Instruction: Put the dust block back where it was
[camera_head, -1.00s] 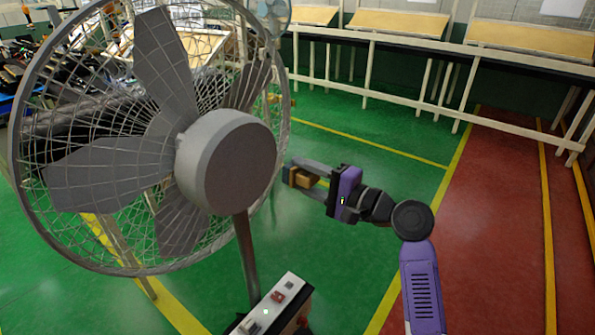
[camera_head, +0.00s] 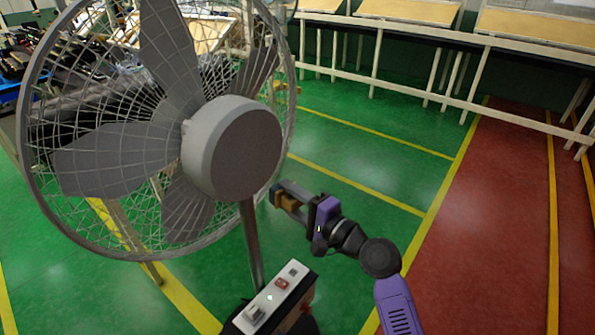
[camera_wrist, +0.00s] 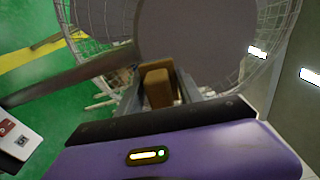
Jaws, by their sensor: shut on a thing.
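The dust block is a small brown block (camera_head: 288,203) held between the fingers of my gripper (camera_head: 280,197). In the wrist view the block (camera_wrist: 158,88) stands between the two grey fingers. My gripper is shut on it, in the air to the right of the fan's post and below the fan's grey hub (camera_head: 232,148). The spot the block came from cannot be made out.
A large caged fan (camera_head: 120,150) fills the left. Its post (camera_head: 251,240) rises behind a control box (camera_head: 272,297) with switches. Green floor (camera_head: 340,230) is open to the right, and long benches (camera_head: 420,45) line the back.

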